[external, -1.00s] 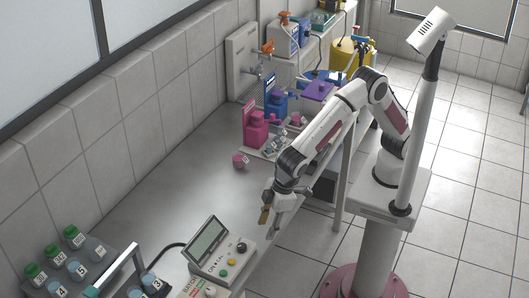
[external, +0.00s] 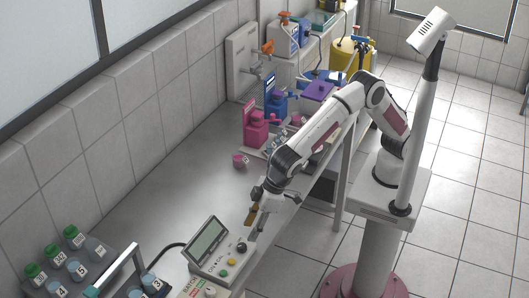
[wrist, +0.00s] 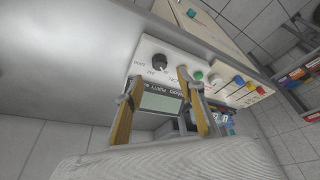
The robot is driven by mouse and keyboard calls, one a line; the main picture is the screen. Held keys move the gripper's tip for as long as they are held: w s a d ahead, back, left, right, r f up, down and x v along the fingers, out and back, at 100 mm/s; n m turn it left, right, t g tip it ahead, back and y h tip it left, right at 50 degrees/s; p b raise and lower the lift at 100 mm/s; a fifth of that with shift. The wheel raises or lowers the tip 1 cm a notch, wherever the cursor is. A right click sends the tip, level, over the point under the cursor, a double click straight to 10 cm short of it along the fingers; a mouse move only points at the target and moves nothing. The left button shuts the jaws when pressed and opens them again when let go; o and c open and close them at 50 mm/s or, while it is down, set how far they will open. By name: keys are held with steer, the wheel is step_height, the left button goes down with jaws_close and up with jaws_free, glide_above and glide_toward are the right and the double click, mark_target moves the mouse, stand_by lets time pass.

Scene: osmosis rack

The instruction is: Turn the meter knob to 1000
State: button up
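The meter (external: 209,267) is a light grey box with a tilted screen (external: 207,241), standing at the table's front edge. Its black round knob (external: 241,247) is on the panel right of the screen. In the wrist view the knob (wrist: 159,62) lies just beyond the fingertips, roughly between them.
Yellow (external: 232,261) and green (external: 222,273) buttons sit close to the knob. A rack with green-capped bottles (external: 72,232) stands at left. Pink (external: 256,130) and blue (external: 276,104) devices stand farther back. The table's middle (external: 170,190) is clear.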

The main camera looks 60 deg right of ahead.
mark_target(242, 245)
steer(key=shift+x, duration=3.85)
jaws_close()
